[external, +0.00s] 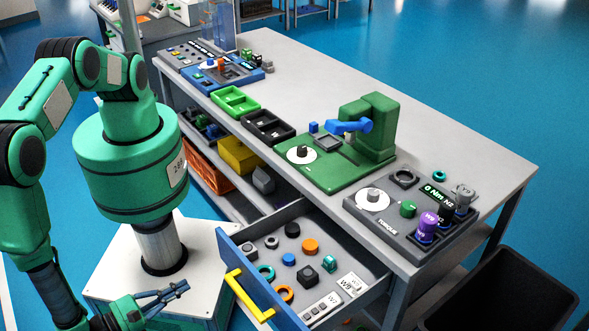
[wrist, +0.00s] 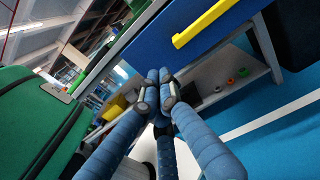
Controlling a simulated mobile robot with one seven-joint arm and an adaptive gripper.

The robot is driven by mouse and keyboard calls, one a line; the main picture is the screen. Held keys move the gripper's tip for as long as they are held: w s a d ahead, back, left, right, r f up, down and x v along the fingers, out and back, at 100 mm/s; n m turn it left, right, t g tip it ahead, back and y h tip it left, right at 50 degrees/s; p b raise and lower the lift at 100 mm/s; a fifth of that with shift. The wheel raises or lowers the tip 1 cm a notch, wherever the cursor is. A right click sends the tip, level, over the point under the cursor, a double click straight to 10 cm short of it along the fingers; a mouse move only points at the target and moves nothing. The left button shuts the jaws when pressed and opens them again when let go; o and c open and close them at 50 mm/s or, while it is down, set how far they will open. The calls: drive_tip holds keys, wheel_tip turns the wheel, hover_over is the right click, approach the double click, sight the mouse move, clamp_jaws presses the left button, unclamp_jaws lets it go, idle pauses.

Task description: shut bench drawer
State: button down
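The bench drawer (external: 240,252) is pulled well out from under the workbench in the external view. It has a blue front and a yellow handle (external: 248,296). Its blue front (wrist: 165,42) and yellow handle (wrist: 207,22) also show in the wrist view, above the fingertips. My gripper (external: 180,289) is low at the left of the drawer, apart from its front and handle. In the wrist view the blue-wrapped fingers of my gripper (wrist: 157,92) come together at the tips, with nothing seen between them.
The drawer holds rings, knobs and small blocks. The bench top (external: 440,150) carries a green press (external: 365,145), a torque tester (external: 415,218) and small trays. A lower shelf holds an orange crate (external: 205,168) and a yellow bin (external: 238,155). A black bin (external: 510,290) stands at the right.

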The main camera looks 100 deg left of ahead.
drive_tip(key=shift+s+f+m+t, duration=0.3)
drive_tip(key=shift+f, duration=0.15)
drive_tip(key=shift+w+a, duration=0.1)
drive_tip(key=shift+a, duration=0.05)
drive_tip(key=b+x, duration=0.1)
drive_tip(key=x, duration=1.2)
drive_tip(key=shift+w+a+f+b, duration=0.1)
drive_tip(key=shift+w+f+b, duration=0.15)
drive_tip(key=shift+b, duration=0.15)
drive_tip(key=shift+a+r, duration=0.1)
drive_tip(key=shift+w, duration=0.1)
approach(306, 231)
drive_tip(key=w+a+r, duration=0.1)
drive_tip(key=w+a, duration=0.1)
drive_tip(key=w+a+r, duration=0.2)
drive_tip(key=w+a+r+p, duration=0.1)
drive_tip(key=w+a, duration=0.1)
drive_tip(key=shift+a+r, duration=0.1)
drive_tip(key=shift+r, duration=0.25)
drive_tip(key=shift+w+a, duration=0.4)
drive_tip(key=shift+w, duration=0.1)
drive_tip(key=shift+r, duration=0.15)
